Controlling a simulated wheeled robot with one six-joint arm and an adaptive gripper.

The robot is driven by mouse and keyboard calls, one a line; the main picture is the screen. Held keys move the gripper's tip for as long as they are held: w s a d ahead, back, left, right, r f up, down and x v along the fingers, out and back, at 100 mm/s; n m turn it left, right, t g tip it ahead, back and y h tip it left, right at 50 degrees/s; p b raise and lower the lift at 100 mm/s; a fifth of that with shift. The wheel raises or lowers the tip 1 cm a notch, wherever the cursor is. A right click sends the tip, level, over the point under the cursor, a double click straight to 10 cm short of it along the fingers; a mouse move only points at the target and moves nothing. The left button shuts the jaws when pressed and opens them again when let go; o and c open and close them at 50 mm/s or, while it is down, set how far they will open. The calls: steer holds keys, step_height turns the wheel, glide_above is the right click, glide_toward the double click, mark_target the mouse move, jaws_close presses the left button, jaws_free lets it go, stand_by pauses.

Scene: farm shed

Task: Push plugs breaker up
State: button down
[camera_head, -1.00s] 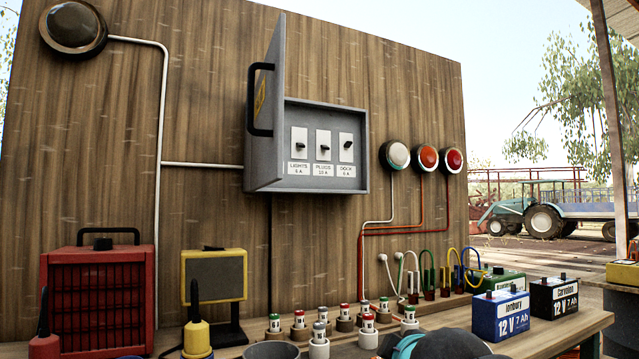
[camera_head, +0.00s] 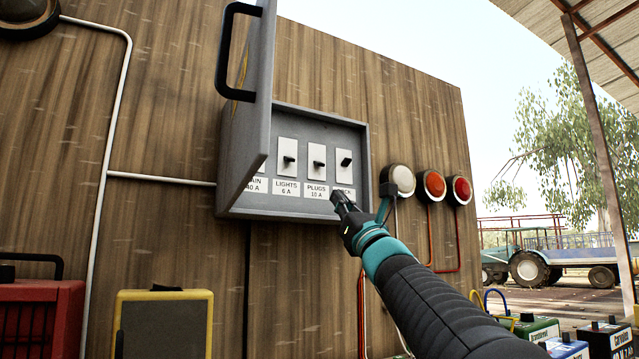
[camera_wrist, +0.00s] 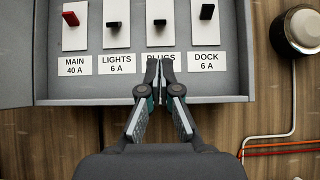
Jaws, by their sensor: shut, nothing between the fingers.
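The plugs breaker (camera_head: 317,160) is a dark lever on a white plate in the grey breaker box (camera_head: 290,212). Its lever (camera_wrist: 160,22) sits lower on its plate than the dock lever (camera_wrist: 207,11), at about the height of the lights lever (camera_wrist: 114,24). My gripper (camera_head: 339,196) is shut and empty, below and slightly right of the plugs plate in the head view. In the wrist view, its closed fingertips (camera_wrist: 160,66) overlap the PLUGS label and hide part of it. The fingertips show apart from the lever.
The box door (camera_head: 257,90) stands open on the left, with a black handle (camera_head: 224,55). The red main lever (camera_wrist: 71,18) is leftmost. A white round lamp (camera_head: 402,180) is to the right, near my wrist. The box's lower lip (camera_wrist: 140,99) is below the switches.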

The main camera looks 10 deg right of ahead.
mark_target(317, 170)
steer(key=p+x, duration=0.4)
steer(key=x, duration=0.4)
steer(key=shift+w+a+r+p, duration=0.1)
steer(key=shift+w+r+p, duration=0.1)
steer(key=shift+r+p, duration=0.1)
steer(key=shift+w+a+r, duration=0.15)
steer(key=shift+w+r, duration=0.15)
steer(key=shift+w, duration=0.2)
